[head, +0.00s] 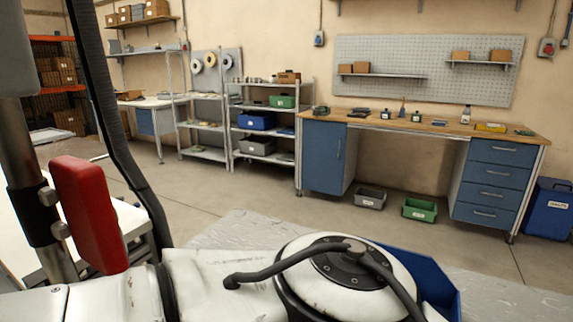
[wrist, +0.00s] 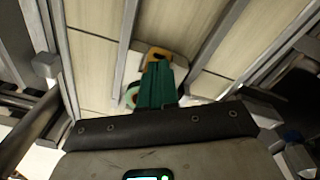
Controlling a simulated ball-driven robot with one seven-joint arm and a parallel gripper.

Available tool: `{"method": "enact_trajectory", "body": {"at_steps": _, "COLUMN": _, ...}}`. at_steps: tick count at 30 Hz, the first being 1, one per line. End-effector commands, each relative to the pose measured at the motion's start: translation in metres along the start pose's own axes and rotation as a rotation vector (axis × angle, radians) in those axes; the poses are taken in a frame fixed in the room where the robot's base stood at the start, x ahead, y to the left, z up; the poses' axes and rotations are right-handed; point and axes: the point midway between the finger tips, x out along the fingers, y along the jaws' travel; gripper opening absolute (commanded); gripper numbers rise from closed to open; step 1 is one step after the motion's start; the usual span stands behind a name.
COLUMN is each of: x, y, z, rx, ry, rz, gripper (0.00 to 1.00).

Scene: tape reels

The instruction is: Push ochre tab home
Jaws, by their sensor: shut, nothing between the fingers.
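In the wrist view the ochre tab (wrist: 158,51) shows at the upper middle, against a pale grey part. Its lower portion is partly hidden behind my gripper. My gripper (wrist: 157,69) shows as teal fingers held together, reaching up from the dark bolted bar of my wrist. The fingertips overlap the lower edge of the ochre tab in the picture; I cannot tell whether they touch it. A pale green round piece (wrist: 131,95), perhaps a tape reel, shows just left of the fingers. The tab and my gripper cannot be made out in the head view.
In the wrist view grey metal bars (wrist: 128,45) run on both sides of the fingers over pale panels. In the head view a workbench (head: 420,126) and shelves (head: 268,109) stand along the wall.

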Motion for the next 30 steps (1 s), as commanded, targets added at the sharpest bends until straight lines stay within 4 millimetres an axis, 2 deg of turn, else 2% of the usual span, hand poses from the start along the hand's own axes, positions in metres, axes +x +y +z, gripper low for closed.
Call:
{"method": "enact_trajectory", "body": {"at_steps": 24, "x": -0.068, "y": 0.0, "z": 0.0, "rx": 0.0, "ry": 0.002, "rz": 0.0, "gripper": 0.0}}
{"method": "enact_trajectory", "body": {"at_steps": 30, "x": -0.07, "y": 0.0, "z": 0.0, "rx": 0.0, "ry": 0.002, "rz": 0.001, "gripper": 0.0}}
